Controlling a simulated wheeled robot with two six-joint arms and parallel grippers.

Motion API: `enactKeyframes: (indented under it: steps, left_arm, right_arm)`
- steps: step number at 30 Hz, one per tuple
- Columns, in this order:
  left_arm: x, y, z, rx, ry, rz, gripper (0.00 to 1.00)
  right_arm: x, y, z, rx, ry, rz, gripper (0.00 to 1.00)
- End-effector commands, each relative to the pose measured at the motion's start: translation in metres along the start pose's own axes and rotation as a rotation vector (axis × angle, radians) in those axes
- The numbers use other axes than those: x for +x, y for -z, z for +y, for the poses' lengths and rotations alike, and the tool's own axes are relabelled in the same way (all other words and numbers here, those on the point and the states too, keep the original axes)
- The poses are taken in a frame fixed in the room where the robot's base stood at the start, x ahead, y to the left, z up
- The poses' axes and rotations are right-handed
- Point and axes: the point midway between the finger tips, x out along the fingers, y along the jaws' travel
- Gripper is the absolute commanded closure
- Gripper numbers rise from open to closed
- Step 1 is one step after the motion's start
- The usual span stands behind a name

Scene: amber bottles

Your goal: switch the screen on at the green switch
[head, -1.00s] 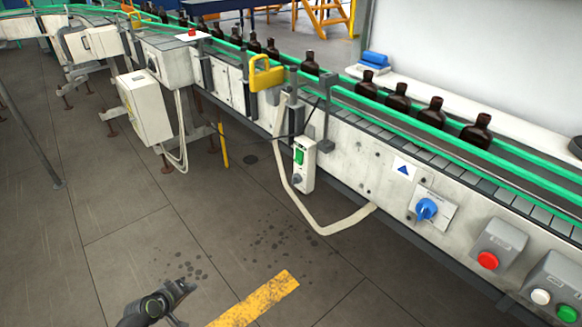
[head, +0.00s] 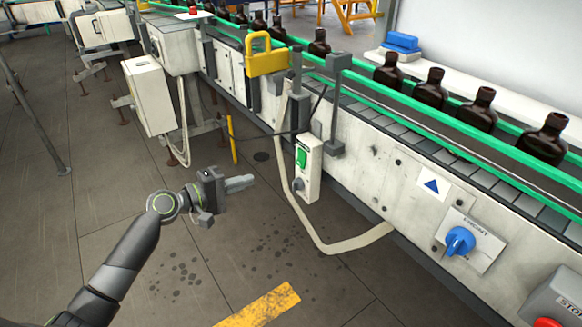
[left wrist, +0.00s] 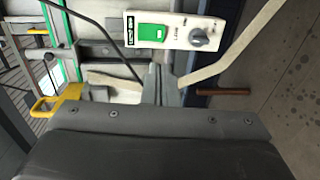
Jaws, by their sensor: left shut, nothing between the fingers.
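The green switch (head: 302,157) is a green rocker on a small white control box (head: 307,183) on the conveyor's side, with a dark knob below it. My left gripper (head: 250,182) is shut and empty, pointing right, a short way left of the box and apart from it. In the left wrist view the green switch (left wrist: 153,32) and the knob (left wrist: 199,39) show on the white box, beyond the shut fingers (left wrist: 162,88). My right gripper is not in view. I cannot make out the screen.
A conveyor with green rails (head: 420,105) carries several amber bottles (head: 431,88). A yellow bracket (head: 266,60) sticks out above the box. A pale cable (head: 330,246) loops below. A blue rotary switch (head: 459,241) is at right.

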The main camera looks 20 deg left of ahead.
Motion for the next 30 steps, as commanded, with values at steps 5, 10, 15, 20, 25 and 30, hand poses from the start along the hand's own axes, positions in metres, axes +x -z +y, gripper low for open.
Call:
enactKeyframes:
  steps: [5, 10, 15, 20, 25, 30]
  left_arm:
    - [0.006, 0.000, 0.000, -0.002, -0.001, 0.001, 1.00]
    - [0.030, 0.000, 0.001, -0.003, -0.003, 0.000, 1.00]
    - [0.068, 0.000, 0.001, -0.004, -0.003, 0.001, 1.00]
    - [0.101, 0.000, 0.000, -0.003, -0.001, 0.000, 1.00]
    - [0.125, 0.000, 0.000, -0.001, 0.000, 0.001, 1.00]
    - [0.137, 0.000, -0.001, 0.000, 0.001, 0.001, 1.00]
  right_arm:
    - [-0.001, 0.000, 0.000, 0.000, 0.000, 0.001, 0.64]
    - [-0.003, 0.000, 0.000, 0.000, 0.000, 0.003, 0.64]
    - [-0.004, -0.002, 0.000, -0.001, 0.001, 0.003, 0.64]
    - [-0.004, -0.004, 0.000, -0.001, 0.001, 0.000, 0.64]
    - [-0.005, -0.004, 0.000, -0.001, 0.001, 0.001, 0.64]
    - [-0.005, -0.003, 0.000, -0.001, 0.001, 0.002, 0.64]
